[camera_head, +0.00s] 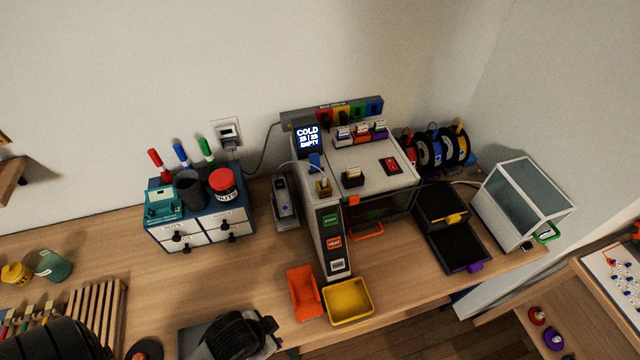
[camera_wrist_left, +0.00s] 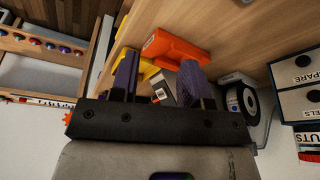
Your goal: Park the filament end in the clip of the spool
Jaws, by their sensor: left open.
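Several filament spools (camera_head: 430,152) stand in a row at the back right, behind the printer, with black and white rims and red, blue and yellow parts. The filament end and the clip are too small to make out. My left gripper (camera_wrist_left: 160,85) has purple finger pads, held apart with nothing gripped between them. Beyond them in the left wrist view lies an orange bin (camera_wrist_left: 175,48). In the head view only dark parts of my left arm show at the bottom edge, far from the spools; its fingers are not clear there. My right gripper is not in view.
The printer (camera_head: 350,170) reads "COLD" and "EMPTY". The orange bin (camera_head: 304,292) and a yellow bin (camera_head: 349,300) sit before it. A drawer unit (camera_head: 200,225) stands left, black trays (camera_head: 445,215) and a clear box (camera_head: 520,205) right. Bare wood lies left of the orange bin.

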